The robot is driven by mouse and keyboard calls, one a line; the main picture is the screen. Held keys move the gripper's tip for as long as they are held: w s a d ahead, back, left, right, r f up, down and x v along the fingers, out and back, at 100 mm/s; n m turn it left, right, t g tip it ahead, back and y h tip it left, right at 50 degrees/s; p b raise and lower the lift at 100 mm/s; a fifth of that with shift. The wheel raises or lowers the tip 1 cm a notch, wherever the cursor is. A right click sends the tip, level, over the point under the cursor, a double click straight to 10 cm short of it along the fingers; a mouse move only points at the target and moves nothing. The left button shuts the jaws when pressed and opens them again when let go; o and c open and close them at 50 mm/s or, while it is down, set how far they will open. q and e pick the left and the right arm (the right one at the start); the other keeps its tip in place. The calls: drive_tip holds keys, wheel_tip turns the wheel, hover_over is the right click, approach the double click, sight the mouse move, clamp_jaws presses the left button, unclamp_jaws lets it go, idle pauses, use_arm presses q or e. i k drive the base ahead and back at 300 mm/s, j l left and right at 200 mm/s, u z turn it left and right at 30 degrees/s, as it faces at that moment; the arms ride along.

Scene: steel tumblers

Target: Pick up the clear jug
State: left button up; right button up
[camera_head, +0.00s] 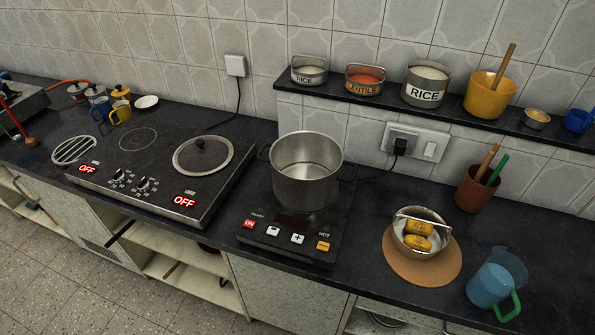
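The clear jug (493,279) stands upright on the dark counter at the lower right in the head view. It is see-through, with a green handle on its lower right side. Its lower part looks blue, and I cannot tell whether that is liquid or tint. Neither of my grippers shows in this view, and nothing touches the jug.
Left of the jug, a steel bowl (409,244) with yellow items sits on a round brown mat (398,277). Behind are a brown utensil cup (475,190) and a shelf (372,94) with containers. A steel pot (305,178) stands on a cooktop (266,247). Counter right of the jug is clear.

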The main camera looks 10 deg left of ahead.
sight(500, 277)
drive_tip(key=u, duration=0.1)
drive_tip(key=z, duration=1.55)
